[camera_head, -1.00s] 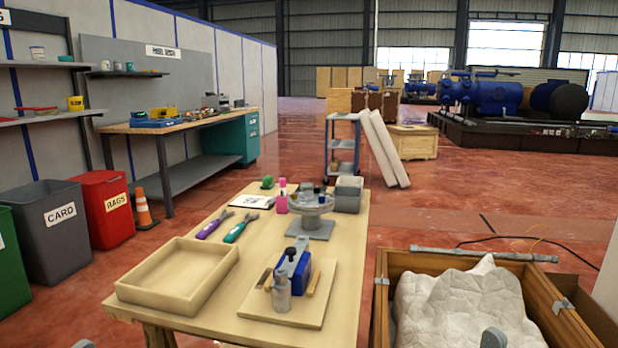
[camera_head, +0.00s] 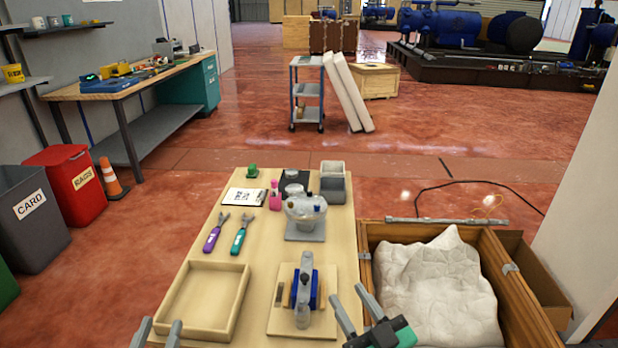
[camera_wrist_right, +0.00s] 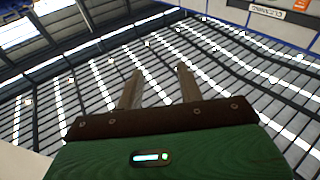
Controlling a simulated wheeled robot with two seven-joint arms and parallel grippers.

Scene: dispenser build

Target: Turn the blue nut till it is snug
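A dispenser with a clear bottle (camera_head: 302,316) and a grey top stands in a blue holder (camera_head: 314,290) on a wooden board (camera_head: 327,322). I cannot tell which part is the blue nut. My right gripper (camera_head: 348,294) is open and empty, right of the board; in the right wrist view its fingers (camera_wrist_right: 160,72) are spread and point toward the ceiling. My left gripper (camera_head: 161,322) is open and empty at the lower left, by the tray's front corner.
An empty wooden tray (camera_head: 240,308) lies left of the board. Purple pliers (camera_head: 212,238) and green pliers (camera_head: 239,240), a clipboard (camera_head: 233,196), a pink bottle (camera_head: 275,197) and a grey bin (camera_head: 333,190) lie farther back. A crate (camera_head: 509,282) with white padding stands right of the table.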

